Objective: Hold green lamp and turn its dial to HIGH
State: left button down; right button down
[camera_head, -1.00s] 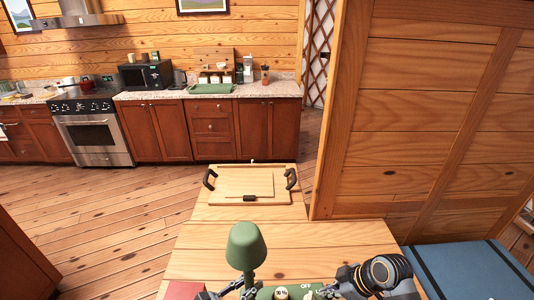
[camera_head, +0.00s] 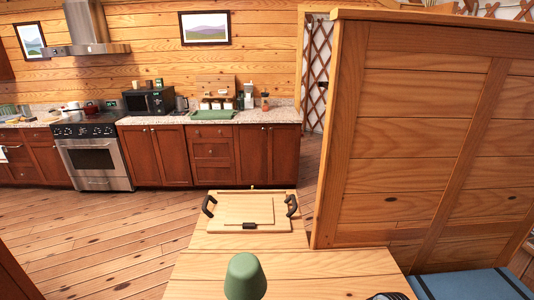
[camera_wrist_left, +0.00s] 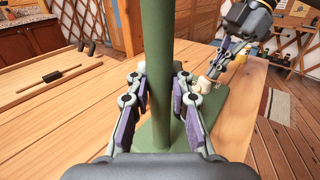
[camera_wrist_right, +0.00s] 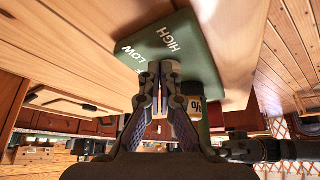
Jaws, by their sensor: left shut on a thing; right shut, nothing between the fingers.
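The green lamp's shade (camera_head: 245,277) shows at the bottom of the head view. Its green post (camera_wrist_left: 158,40) stands upright in the left wrist view, on a flat green base (camera_wrist_left: 205,112). My left gripper (camera_wrist_left: 159,78) is shut on the post. A small cream knob (camera_wrist_left: 205,84) stands on the base, close to my right gripper's fingertips. My right gripper (camera_wrist_right: 160,72) is shut and empty, over the base beside the words HIGH (camera_wrist_right: 171,40) and LOW (camera_wrist_right: 130,53). A third word is mostly hidden by the fingers. The dial's setting cannot be read.
The lamp stands on a wooden table (camera_head: 200,262). A wooden tray (camera_head: 220,241) with black handles lies at the table's far end. A tall wooden panel (camera_head: 410,140) rises at the right, above a blue cushion (camera_head: 475,285). A kitchen counter is far behind.

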jog(key=shift+a, duration=0.4)
dwell(0.3)
jog(key=shift+s, duration=0.3)
dwell(0.3)
jog(key=shift+s+a, duration=0.25)
jog(key=shift+s, duration=0.05)
jog(key=shift+s+a, duration=0.15)
dwell(0.3)
jog(key=shift+s+d, duration=0.3)
jog(key=shift+r, duration=3)
